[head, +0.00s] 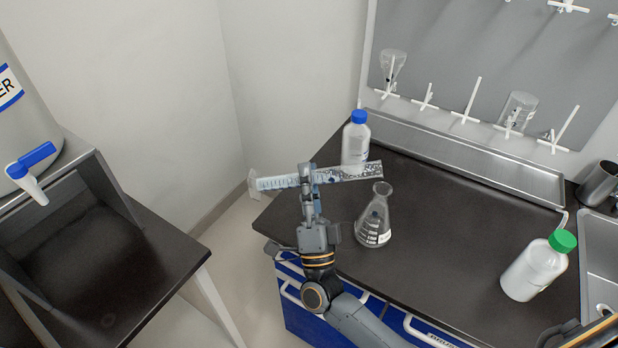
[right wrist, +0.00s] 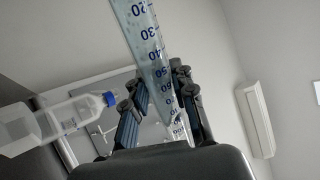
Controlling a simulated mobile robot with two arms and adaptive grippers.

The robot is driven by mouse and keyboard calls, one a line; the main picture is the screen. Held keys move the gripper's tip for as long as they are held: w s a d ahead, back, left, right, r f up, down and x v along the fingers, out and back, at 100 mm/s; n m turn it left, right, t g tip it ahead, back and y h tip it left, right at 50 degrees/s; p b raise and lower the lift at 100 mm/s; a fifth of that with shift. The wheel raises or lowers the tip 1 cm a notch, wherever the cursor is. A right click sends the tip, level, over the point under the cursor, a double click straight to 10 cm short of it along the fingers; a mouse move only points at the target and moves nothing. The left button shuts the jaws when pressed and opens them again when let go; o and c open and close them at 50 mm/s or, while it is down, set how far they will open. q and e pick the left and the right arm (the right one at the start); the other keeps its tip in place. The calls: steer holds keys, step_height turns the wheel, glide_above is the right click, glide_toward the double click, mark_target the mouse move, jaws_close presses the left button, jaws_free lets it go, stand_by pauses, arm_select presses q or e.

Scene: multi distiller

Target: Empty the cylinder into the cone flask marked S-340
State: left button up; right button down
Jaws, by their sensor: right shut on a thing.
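My right gripper (head: 309,190) is shut around the middle of a clear graduated cylinder (head: 278,182) in the head view. The cylinder lies nearly horizontal, with its base at the left and its other end at the right. Blue scale marks on the cylinder (right wrist: 150,40) show between my fingers in the right wrist view. A clear cone flask (head: 375,218) stands upright on the dark bench, just below the cylinder's right end in the picture. A white label on the flask is too small to read. I cannot tell how much liquid either holds.
A blue-capped bottle (head: 356,140) stands behind the cylinder. A green-capped bottle (head: 535,268) stands at the right by the sink (head: 600,262). A drying rack (head: 485,70) holds glassware at the back. The bench (head: 450,250) is clear between the flask and the green-capped bottle.

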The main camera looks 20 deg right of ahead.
steer(key=shift+r+m+h+b, duration=0.25)
steer(key=shift+m+h+b, duration=0.05)
steer(key=shift+m+h, duration=0.4)
steer(key=shift+r, duration=0.1)
steer(key=shift+r+m, duration=0.1)
steer(key=shift+m, duration=0.2)
steer(key=shift+r+m+h, duration=0.4)
steer(key=shift+m+h, duration=0.3)
steer(key=shift+h, duration=0.2)
steer(key=shift+r+m+g+h+b, duration=0.3)
steer(key=shift+m+h, duration=0.3)
steer(key=shift+h, duration=0.1)
stand_by(0.4)
steer(key=shift+r+m+b, duration=0.2)
steer(key=shift+m+b, duration=0.3)
steer(key=shift+b, duration=0.05)
stand_by(4.4)
